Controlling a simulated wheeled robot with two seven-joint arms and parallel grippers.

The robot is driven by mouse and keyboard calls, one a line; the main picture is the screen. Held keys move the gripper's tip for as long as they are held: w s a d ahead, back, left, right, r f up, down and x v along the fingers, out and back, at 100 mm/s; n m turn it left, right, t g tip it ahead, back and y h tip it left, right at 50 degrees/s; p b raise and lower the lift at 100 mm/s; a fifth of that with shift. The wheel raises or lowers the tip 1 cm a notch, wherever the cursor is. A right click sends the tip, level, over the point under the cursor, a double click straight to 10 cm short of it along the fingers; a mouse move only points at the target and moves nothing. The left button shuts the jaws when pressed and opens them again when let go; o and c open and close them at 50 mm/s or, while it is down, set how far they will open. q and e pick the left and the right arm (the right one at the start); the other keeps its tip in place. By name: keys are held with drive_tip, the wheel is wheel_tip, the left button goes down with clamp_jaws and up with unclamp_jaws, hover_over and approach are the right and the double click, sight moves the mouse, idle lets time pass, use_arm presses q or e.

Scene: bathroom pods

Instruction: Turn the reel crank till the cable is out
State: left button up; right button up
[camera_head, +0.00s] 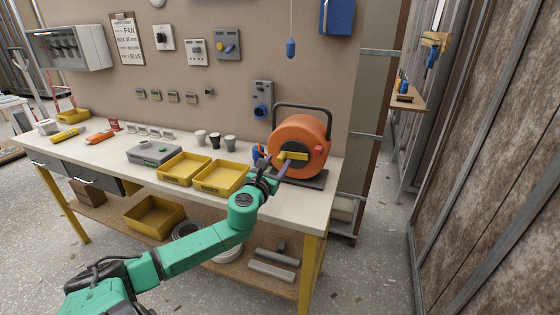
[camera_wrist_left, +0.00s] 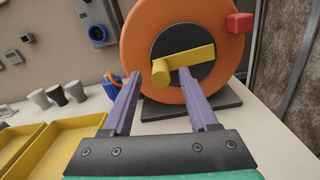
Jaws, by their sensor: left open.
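The orange cable reel (camera_head: 312,137) stands upright on a dark base plate at the right end of the workbench, with a black carry handle above it. Its yellow crank (camera_head: 295,156) lies across the black hub; in the left wrist view the crank (camera_wrist_left: 192,60) slants slightly, its round knob at the left end. My left gripper (camera_head: 272,168) is in front of the reel. In the left wrist view its purple fingers (camera_wrist_left: 160,76) are open, one on each side of the knob. I cannot tell whether they touch it. No let-out cable is clearly visible. My right gripper is not in view.
Two yellow trays (camera_head: 212,191) and several grey cups (camera_head: 230,143) sit left of the reel. A small blue and orange item (camera_wrist_left: 112,86) stands close beside the reel. A grey socket box (camera_head: 262,101) is on the wall behind. The floor right of the bench is clear.

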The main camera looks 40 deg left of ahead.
sight(292, 159)
use_arm(q)
drive_tip(key=shift+x, duration=1.25)
drive_tip(key=shift+s, duration=0.1)
clamp_jaws()
drive_tip(key=shift+f+n, duration=0.15)
drive_tip(key=shift+n, duration=0.15)
